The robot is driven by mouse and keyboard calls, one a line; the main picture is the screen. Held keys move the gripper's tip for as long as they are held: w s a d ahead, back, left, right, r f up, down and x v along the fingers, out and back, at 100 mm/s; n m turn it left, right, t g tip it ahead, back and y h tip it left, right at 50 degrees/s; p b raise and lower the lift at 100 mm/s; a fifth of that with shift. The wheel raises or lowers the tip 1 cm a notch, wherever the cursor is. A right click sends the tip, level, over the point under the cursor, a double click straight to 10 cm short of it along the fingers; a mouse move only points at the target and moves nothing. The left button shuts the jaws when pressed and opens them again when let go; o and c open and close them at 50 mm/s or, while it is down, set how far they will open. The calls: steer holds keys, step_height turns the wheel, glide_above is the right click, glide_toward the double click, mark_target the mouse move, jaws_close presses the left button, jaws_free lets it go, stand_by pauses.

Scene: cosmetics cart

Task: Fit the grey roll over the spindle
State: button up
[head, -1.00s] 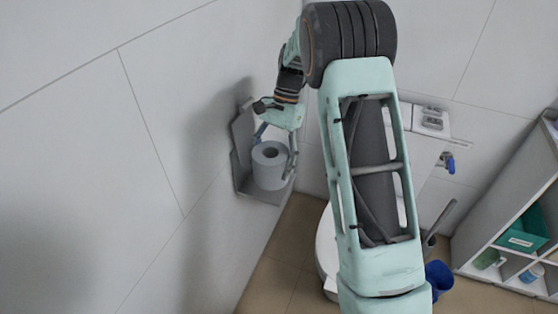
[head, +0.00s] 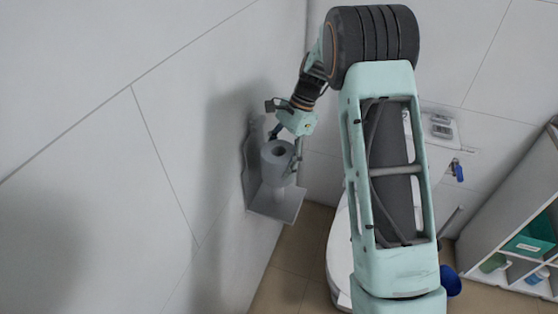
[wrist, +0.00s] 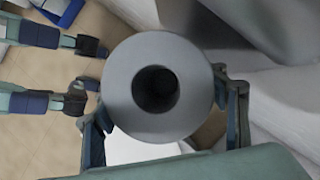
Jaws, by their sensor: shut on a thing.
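The grey roll (head: 276,172) is upright at the wall holder in the head view. My gripper (head: 280,157) is shut on it, with fingers on opposite sides. In the wrist view the roll (wrist: 160,132) fills the middle, seen end-on with its dark core hole facing the camera. My gripper's fingers (wrist: 165,112) flank it there. A pale post, seemingly the spindle (head: 279,195), shows below the roll, above the holder's grey shelf (head: 289,208). The roll is apart from the shelf. The core is too dark to tell whether the spindle's tip is inside it.
The wall is close on the holder's left. A white toilet (head: 338,255) stands right of the holder, partly behind my arm. A blue bin (head: 450,281) and a shelf unit (head: 490,215) are farther right. Tiled floor (head: 290,265) shows below.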

steer(key=shift+r+p, duration=0.1)
steer(key=shift+p, duration=0.25)
steer(key=shift+f+b, duration=2.2)
steer(key=shift+f, duration=2.4)
steer(key=shift+f+b, duration=0.65)
steer(key=shift+f, duration=0.85)
steer(key=o, duration=1.3)
steer(key=shift+c, duration=0.2)
steer(key=shift+r, duration=0.1)
steer(key=v, duration=1.2)
steer(key=shift+w, duration=0.1)
